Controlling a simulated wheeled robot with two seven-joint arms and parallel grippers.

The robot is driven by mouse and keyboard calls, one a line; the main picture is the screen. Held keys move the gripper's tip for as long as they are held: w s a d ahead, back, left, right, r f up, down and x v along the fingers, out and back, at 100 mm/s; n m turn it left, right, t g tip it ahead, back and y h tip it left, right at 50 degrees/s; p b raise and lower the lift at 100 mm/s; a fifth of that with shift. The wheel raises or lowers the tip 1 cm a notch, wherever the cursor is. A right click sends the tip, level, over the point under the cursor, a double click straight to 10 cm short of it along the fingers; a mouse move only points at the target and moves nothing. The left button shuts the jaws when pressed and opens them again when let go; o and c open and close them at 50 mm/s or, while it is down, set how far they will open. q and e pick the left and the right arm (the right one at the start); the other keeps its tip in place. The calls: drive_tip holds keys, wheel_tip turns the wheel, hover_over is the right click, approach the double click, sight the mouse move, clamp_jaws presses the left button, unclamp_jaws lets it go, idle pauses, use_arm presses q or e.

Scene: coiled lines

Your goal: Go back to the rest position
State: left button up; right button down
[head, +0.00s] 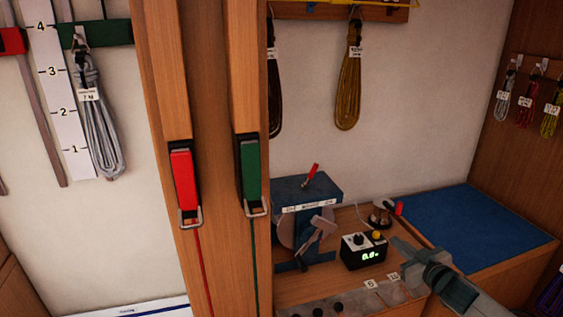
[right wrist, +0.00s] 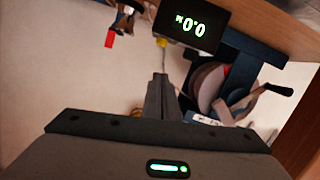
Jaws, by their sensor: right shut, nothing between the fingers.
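My right gripper (head: 403,245) comes in from the lower right of the head view. Its fingers are together and empty, pointing left above the wooden bench (head: 325,283). In the right wrist view the shut fingers (right wrist: 160,90) stand up in the middle, with nothing between them. In the head view the fingertips appear just right of a small black box with a green display (head: 362,253); I see no contact. The same box (right wrist: 190,25) shows at the top of the wrist view. My left gripper is in neither view.
A blue crank machine (head: 308,190) stands on the bench, left of the box. A small spool (head: 381,212) is behind. A blue mat (head: 475,228) lies at right. A wooden post (head: 213,130) carries red and green levers. Coiled lines (head: 348,85) hang on the walls.

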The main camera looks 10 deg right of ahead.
drive_tip(key=s+a+f, duration=0.2)
drive_tip(key=s+a+f+g, duration=0.1)
drive_tip(key=s+a+f, duration=0.1)
drive_tip(key=f, duration=0.1)
drive_tip(key=s+a+f+g, duration=0.1)
drive_tip(key=s+a+f, duration=0.1)
drive_tip(key=a+f, duration=0.1)
drive_tip(key=shift+f+m+h, duration=0.25)
drive_tip(key=shift+m+h, duration=0.05)
drive_tip(key=s+a+f+g, duration=0.3)
drive_tip(key=s+a+f, duration=0.45)
drive_tip(key=s, duration=0.35)
drive_tip(key=s+a+f+g, duration=0.1)
drive_tip(key=s+a+g, duration=0.4)
drive_tip(key=s, duration=0.7)
drive_tip(key=s+a+f+g, duration=0.2)
drive_tip(key=s+a, duration=0.5)
drive_tip(key=s, duration=0.6)
wheel_tip(320, 180, down, 32)
drive_tip(key=s+r+g+b, duration=0.1)
drive_tip(key=b, duration=0.2)
drive_tip(key=s+d+f+g+b, duration=0.1)
drive_tip(key=s+d+f+b, duration=0.2)
drive_tip(key=s+f, duration=1.5)
wheel_tip(320, 180, down, 3)
drive_tip(key=shift+d+g, duration=0.25)
drive_tip(key=shift+g, duration=0.05)
